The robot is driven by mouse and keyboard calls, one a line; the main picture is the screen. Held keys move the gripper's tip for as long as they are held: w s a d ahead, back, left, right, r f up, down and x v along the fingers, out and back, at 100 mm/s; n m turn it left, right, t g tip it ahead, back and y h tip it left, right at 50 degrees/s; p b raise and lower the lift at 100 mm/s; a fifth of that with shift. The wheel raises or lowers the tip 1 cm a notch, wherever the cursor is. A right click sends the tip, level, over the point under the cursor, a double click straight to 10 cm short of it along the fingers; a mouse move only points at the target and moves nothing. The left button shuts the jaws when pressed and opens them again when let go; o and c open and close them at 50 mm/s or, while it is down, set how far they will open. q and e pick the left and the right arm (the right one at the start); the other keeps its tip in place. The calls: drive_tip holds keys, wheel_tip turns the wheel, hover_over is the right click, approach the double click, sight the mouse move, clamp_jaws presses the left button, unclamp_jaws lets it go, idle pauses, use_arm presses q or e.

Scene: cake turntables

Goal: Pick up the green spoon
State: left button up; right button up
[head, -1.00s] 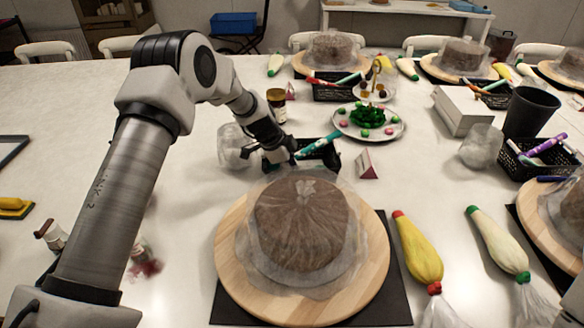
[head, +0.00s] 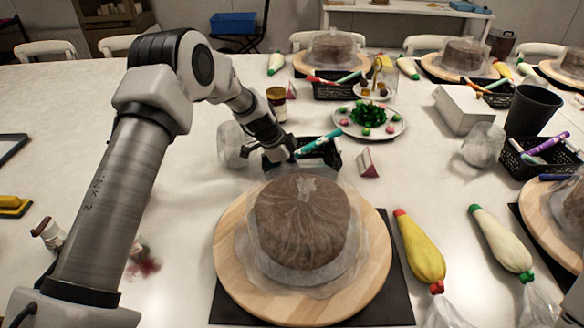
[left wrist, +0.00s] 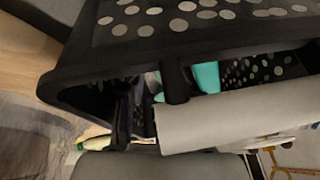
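A long teal-green item (head: 320,142), perhaps the green spoon, leans in a small black perforated basket (head: 330,158) behind the wrapped cake. In the left wrist view a teal piece (left wrist: 206,77) shows inside the basket (left wrist: 110,62), partly hidden by a dark bar and a pale rounded shape close to the camera. My left gripper (head: 287,152) is low at the basket's left side, close to the teal item. Whether it touches the item, and how far its fingers are apart, I cannot tell. My right gripper is not in view.
A wrapped brown cake (head: 300,222) on a wooden turntable (head: 235,285) stands in front of the basket. A jar (head: 277,103), a plate of sweets (head: 395,128) and a small triangular box (head: 367,163) are nearby. Yellow (head: 420,250) and cream (head: 500,243) piping bags lie right.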

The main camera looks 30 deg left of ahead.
use_arm(q)
clamp_jaws()
idle(0.3)
